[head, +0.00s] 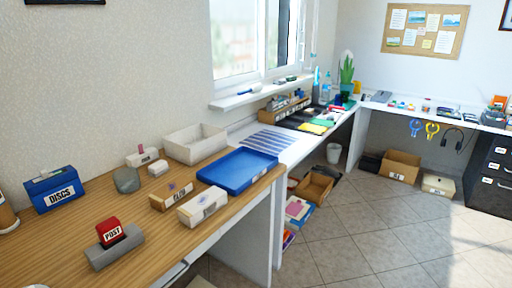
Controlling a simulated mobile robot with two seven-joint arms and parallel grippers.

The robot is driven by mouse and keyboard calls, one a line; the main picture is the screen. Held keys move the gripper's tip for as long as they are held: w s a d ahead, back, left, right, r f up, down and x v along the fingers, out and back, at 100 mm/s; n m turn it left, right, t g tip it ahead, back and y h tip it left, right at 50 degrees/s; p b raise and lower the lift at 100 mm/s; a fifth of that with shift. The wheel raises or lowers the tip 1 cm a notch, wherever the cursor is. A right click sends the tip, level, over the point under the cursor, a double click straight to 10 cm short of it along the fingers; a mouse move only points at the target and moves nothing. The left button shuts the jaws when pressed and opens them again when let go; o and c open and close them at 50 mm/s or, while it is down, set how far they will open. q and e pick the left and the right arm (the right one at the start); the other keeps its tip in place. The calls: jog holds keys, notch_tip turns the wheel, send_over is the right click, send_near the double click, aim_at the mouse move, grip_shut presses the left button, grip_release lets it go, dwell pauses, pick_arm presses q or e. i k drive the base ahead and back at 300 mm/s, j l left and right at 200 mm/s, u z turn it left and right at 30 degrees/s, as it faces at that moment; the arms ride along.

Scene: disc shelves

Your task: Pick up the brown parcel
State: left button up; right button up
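A small brown box with a pale printed label (171,195), which looks like the brown parcel, lies on the wooden desk (75,241) in the head view. A cream box with a label (203,205) lies close in front of it to the right. The blue tray (238,171) is just behind and to the right. Neither of my grippers shows in this view, so nothing is seen touching the brown box.
A red POST block on a grey base (109,233), a blue DISCS box (54,189), a grey rounded object (126,180) and a white open bin (195,144) share the desk. Open cardboard boxes (399,166) stand on the floor.

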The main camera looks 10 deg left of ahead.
aim_at(161, 200)
jog(key=i+l+u, duration=0.1)
jog(key=u, duration=1.9)
jog(key=l+u, duration=0.55)
jog(key=u, duration=0.15)
jog(key=l+u, duration=0.35)
jog(key=k+l+u, duration=0.15)
jog(key=l+u, duration=0.15)
jog(key=k+l+u, duration=0.2)
jog(key=l+u, duration=0.15)
jog(key=k+l+u, duration=0.1)
jog(key=k+l, duration=0.15)
jog(key=l, duration=0.2)
jog(key=k+l+u, duration=0.1)
jog(key=k+l, duration=0.15)
jog(key=l, duration=0.15)
